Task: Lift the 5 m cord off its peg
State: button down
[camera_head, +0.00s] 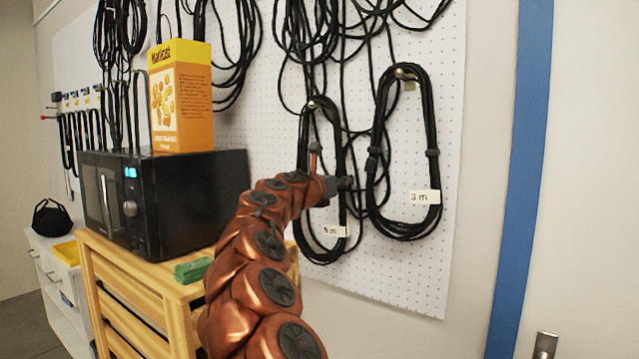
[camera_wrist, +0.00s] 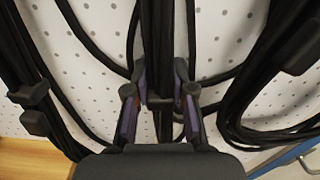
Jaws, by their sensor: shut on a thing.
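The 5 m cord (camera_head: 303,165) is a long black coil on the white pegboard, marked by a white "5 m" tag (camera_head: 334,231). Its top loop is at its peg (camera_head: 311,104) and appears to hang on it. My gripper (camera_head: 340,184) is at the coil's right side, about mid-height. In the wrist view my gripper (camera_wrist: 160,108) has its two fingers closed about a vertical bundle of black strands (camera_wrist: 163,35). The strands' lower part is hidden behind the gripper body.
The 3 m cord (camera_head: 431,120) hangs close on the right from its own peg (camera_head: 400,73). Loose black cables hang above and behind. A black microwave (camera_head: 200,195) bearing a yellow box (camera_head: 182,97) stands on a wooden cart (camera_head: 130,275) at left. A blue strip (camera_head: 522,160) runs right of the pegboard.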

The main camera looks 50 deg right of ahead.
aim_at(336, 168)
jog(key=shift+r, duration=0.1)
dwell(0.3)
jog(key=shift+w+r, duration=0.1)
jog(key=shift+r, duration=0.5)
jog(key=shift+w+a+r, duration=0.1)
jog(key=shift+a+r, duration=0.1)
jog(key=shift+r, duration=0.4)
jog(key=shift+w+a+r, duration=0.1)
jog(key=shift+a+r, duration=0.1)
jog(key=shift+r, duration=0.35)
jog(key=w+a+b, duration=0.1)
jog(key=w+a, duration=0.2)
jog(key=a, duration=0.4)
jog(key=w+a+r, duration=0.1)
jog(key=w+a, duration=0.1)
jog(key=a, duration=0.5)
jog(key=shift+w+r+b, duration=0.2)
jog(key=shift+w+b, duration=0.2)
